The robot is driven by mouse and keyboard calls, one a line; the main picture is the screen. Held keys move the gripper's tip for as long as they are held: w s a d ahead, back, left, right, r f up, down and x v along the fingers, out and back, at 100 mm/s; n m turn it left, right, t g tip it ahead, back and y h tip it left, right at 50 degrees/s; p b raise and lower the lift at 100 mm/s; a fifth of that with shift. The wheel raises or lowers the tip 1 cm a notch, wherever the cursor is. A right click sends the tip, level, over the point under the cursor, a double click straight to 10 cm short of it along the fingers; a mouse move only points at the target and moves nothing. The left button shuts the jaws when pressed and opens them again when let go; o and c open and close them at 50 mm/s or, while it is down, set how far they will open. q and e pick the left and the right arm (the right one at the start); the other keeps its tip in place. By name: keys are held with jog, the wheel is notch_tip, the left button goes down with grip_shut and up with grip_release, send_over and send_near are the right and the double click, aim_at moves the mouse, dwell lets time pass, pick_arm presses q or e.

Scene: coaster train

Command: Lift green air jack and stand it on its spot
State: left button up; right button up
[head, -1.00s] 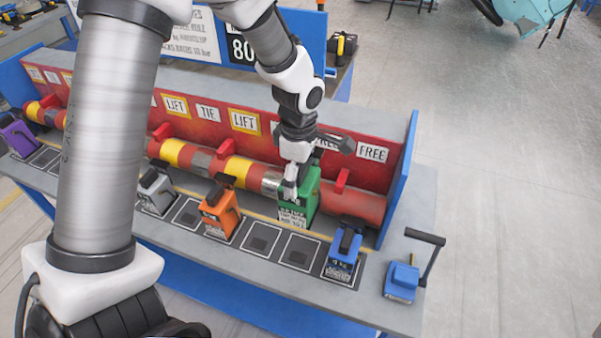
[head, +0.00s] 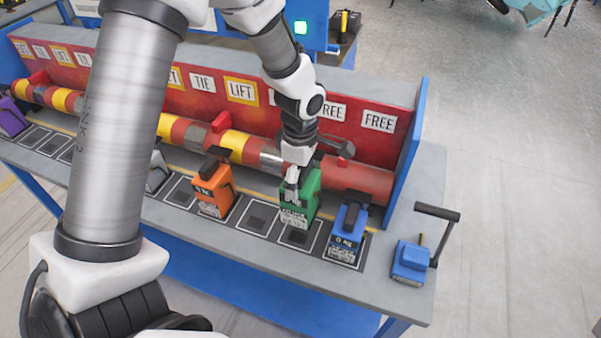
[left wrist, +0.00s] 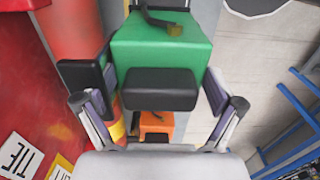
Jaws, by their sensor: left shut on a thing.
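The green air jack (head: 301,203) is upright between the pipe and the row of dark square spots, at the inner edge of an empty spot (head: 298,238). My left gripper (head: 293,180) is shut on it from above. The head view does not show clearly whether its base touches the bench. In the left wrist view the green jack (left wrist: 163,50) fills the space between the fingers of my left gripper (left wrist: 158,100), with its black handle pad facing the camera. My right gripper is not in view.
A blue jack (head: 348,232) stands just right of the empty spot, an orange jack (head: 214,190) farther left. Another empty spot (head: 258,217) lies between. The red-and-yellow pipe (head: 345,174) runs behind. A blue lever box (head: 411,262) sits at the bench's right end.

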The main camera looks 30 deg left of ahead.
pick_arm(q)
jog(key=shift+f+b, duration=2.8)
jog(key=shift+f, duration=1.2)
jog(key=shift+f+b, duration=0.4)
jog(key=shift+f, duration=0.05)
jog(key=o, duration=1.5)
jog(key=shift+c, duration=0.2)
jog(key=shift+s, duration=0.1)
